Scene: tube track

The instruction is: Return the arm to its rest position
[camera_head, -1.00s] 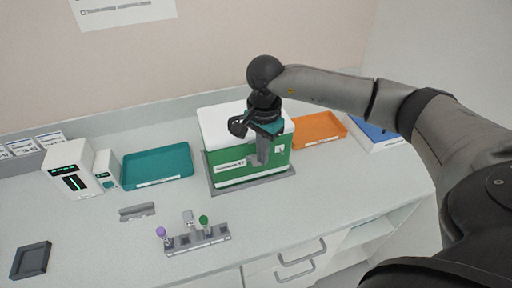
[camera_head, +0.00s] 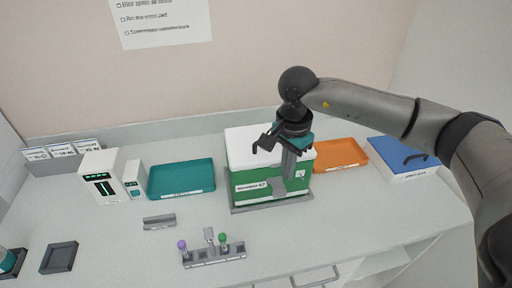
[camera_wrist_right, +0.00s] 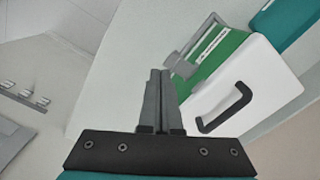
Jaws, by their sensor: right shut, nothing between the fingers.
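My right arm comes in from the right in the head view. Its gripper (camera_head: 284,188) points down in front of the green box with a white lid (camera_head: 250,145). In the right wrist view the two fingers of the gripper (camera_wrist_right: 160,78) are pressed together with nothing between them. The box's white lid with its black handle (camera_wrist_right: 228,108) lies to the right of the fingers there, and they look apart from it. Part of my left gripper may show at the lower left edge of the head view, cut off by the frame.
A teal tray (camera_head: 181,178) stands left of the box and an orange tray (camera_head: 340,154) right of it. A blue-topped white case (camera_head: 403,157) is farther right. A grey rack (camera_head: 215,257) with purple-capped and green-capped tubes stands in front. Open counter lies between rack and box.

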